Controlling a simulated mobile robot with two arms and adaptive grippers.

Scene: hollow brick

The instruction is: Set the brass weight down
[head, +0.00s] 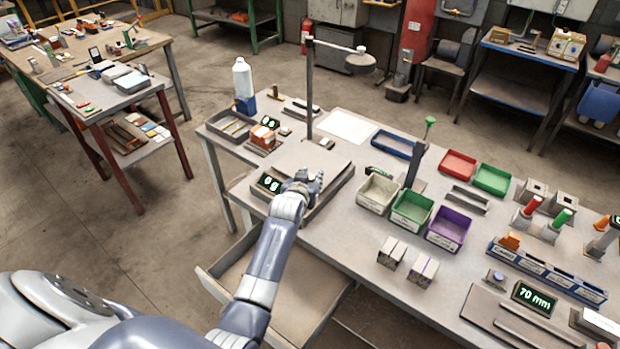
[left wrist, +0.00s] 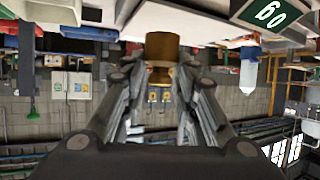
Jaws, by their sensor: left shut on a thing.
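My left gripper (head: 306,184) is over the scale (head: 335,190), a broad flat grey weighing plate whose green display reads 0 g. In the left wrist view, which looks upside down, the brass weight (left wrist: 162,48) is a gold cylinder with a narrower neck. It sits between the fingertips of my left gripper (left wrist: 160,72), which is shut on it. In the head view the hand hides the weight, and I cannot tell its exact height above the plate. The scale display (left wrist: 268,14) also shows at the top of the left wrist view. My right gripper is not in view.
An upright post with a lamp (head: 310,90) stands behind the scale. Cream (head: 378,193), green (head: 411,210) and purple (head: 449,228) bins stand to its right. An open drawer (head: 285,290) juts out below the bench front.

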